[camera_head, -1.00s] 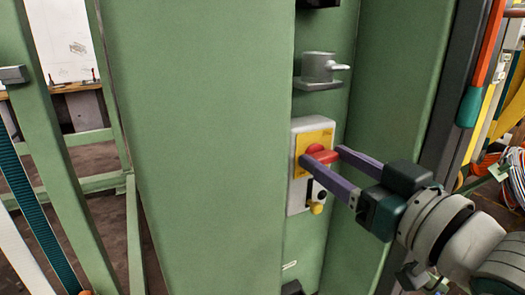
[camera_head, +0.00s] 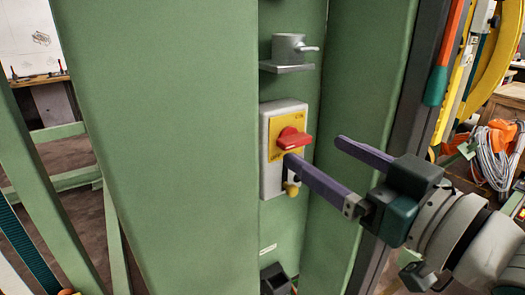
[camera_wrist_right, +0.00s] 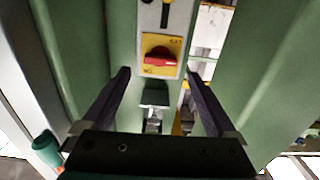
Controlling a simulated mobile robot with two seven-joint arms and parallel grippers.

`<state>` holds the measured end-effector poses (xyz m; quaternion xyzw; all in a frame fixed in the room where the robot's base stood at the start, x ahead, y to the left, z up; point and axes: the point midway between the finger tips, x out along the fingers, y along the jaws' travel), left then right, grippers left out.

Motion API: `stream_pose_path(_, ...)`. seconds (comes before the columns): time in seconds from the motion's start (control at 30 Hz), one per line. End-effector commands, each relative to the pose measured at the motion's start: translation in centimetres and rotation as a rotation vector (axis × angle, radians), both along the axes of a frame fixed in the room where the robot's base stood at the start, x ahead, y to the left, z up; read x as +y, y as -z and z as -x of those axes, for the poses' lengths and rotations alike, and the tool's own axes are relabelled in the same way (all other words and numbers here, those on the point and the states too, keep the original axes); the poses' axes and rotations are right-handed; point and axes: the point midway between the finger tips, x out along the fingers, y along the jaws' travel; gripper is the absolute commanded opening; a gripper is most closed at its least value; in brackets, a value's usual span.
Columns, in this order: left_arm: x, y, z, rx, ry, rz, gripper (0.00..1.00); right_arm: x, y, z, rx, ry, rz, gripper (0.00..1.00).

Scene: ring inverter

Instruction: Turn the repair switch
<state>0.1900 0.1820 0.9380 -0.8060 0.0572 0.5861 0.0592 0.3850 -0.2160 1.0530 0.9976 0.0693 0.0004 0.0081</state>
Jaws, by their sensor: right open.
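The repair switch is a red knob (camera_head: 293,138) on a yellow plate (camera_head: 278,151), fixed to a light grey box (camera_head: 270,185) on a green panel. In the right wrist view the red knob (camera_wrist_right: 160,56) sits ahead, above the gap between my fingers. My right gripper (camera_head: 312,148) is open and empty, its purple fingers spread apart. In the head view one fingertip overlaps the lower part of the box and the other is right of it. I cannot tell if that fingertip touches the box. My left gripper is not in view.
A yellow knob (camera_head: 291,188) sits low on the switch box. A grey metal fitting (camera_head: 288,50) on a small shelf is above it. Green columns stand on both sides of the box, leaving a narrow recess. Cables (camera_head: 494,155) lie at the right.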

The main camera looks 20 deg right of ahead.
Motion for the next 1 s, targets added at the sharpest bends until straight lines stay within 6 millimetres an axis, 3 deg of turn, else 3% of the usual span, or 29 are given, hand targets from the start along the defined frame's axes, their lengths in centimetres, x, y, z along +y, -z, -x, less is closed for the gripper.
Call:
stream_pose_path(0.1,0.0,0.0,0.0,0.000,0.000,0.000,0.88,-0.3,0.1,2.3,0.004,0.000,-0.001,0.93)
stream_pose_path(0.33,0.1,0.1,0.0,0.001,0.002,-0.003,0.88,-0.7,0.1,5.2,0.002,0.000,-0.001,0.93)
stream_pose_path(1.0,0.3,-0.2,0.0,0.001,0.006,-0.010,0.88,-0.8,-0.1,5.7,0.019,0.006,0.003,0.93)
